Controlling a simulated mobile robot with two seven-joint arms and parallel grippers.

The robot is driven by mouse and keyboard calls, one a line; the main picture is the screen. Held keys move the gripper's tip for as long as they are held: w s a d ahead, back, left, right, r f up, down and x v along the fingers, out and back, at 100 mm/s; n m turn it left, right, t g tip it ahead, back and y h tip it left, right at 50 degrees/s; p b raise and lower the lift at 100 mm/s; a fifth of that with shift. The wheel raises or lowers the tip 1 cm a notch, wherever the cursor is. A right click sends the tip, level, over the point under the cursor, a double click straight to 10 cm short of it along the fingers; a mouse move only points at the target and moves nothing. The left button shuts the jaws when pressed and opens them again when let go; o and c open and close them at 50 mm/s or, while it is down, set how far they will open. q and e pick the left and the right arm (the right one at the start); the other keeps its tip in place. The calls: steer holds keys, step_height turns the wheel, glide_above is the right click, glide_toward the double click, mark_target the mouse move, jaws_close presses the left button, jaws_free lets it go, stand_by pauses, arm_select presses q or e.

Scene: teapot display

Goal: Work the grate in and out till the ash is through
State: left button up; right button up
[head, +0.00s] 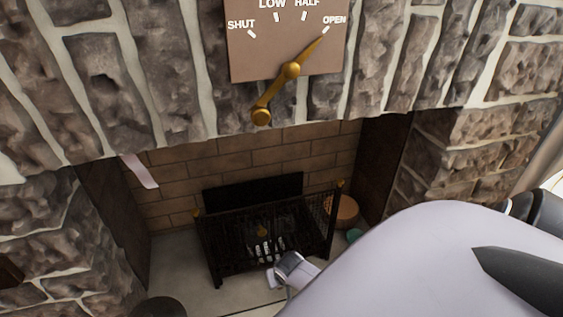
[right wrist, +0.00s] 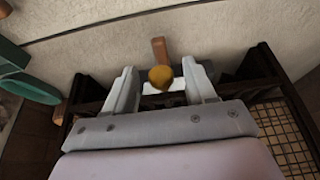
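The dark metal fire grate (head: 215,255) stands in the fireplace, with mesh at its side and brass knobs on its corners. Pale bars or ash (head: 268,248) show inside it, too small to tell which. A brass knob (head: 262,232) shows at its middle. My right gripper (head: 280,272) is at the lower front of the grate. In the right wrist view my right gripper (right wrist: 160,90) has its fingers apart, with a brass knob (right wrist: 161,77) between them and gaps on both sides. Dark grate framing (right wrist: 262,62) lies beyond the fingers. My left gripper is out of view.
A brown panel (head: 250,50) marked SHUT, LOW, HALF and OPEN is above; its brass lever (head: 291,70) points to OPEN. A round brown container (head: 343,210) and a teal object (head: 354,236) stand right of the grate. A pale strip (head: 140,172) hangs at the left.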

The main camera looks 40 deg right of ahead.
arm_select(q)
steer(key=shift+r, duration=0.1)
arm_select(e)
steer(key=shift+r, duration=0.15)
arm_select(q)
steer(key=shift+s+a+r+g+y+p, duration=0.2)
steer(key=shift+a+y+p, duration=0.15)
steer(key=shift+p, duration=0.95)
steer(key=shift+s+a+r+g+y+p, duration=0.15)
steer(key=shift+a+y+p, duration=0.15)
steer(key=shift+p, duration=1)
arm_select(e)
steer(key=v, duration=0.7)
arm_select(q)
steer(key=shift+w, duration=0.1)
